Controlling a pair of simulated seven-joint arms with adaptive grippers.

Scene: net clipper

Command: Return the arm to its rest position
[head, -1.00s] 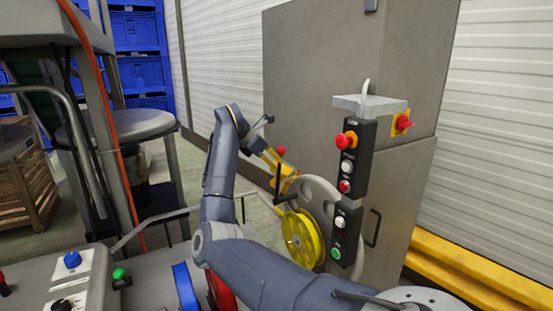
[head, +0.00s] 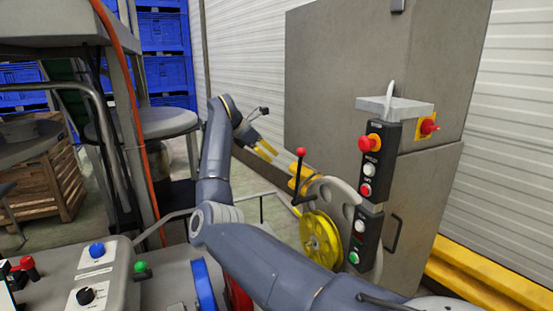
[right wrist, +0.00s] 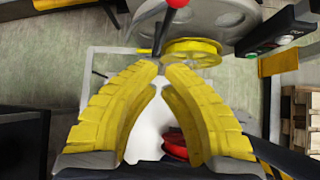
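My right arm reaches up from the lower middle of the head view. Its gripper (head: 268,150) has yellow fingers pointing down and to the right, left of a black lever with a red knob (head: 301,152). In the right wrist view the two ribbed fingers of the right gripper (right wrist: 162,68) bow outward and come together at their tips, with nothing seen between the tips. The red knob (right wrist: 177,3) shows at the top edge there, beyond the fingertips. My left gripper is not in view.
A yellow wheel (head: 321,240) and a black control box (head: 370,165) stand right of the lever, before a grey cabinet (head: 345,90). A button panel (head: 95,272) is at lower left. A round-topped stand (head: 155,123) and blue crates (head: 165,75) are behind on the left.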

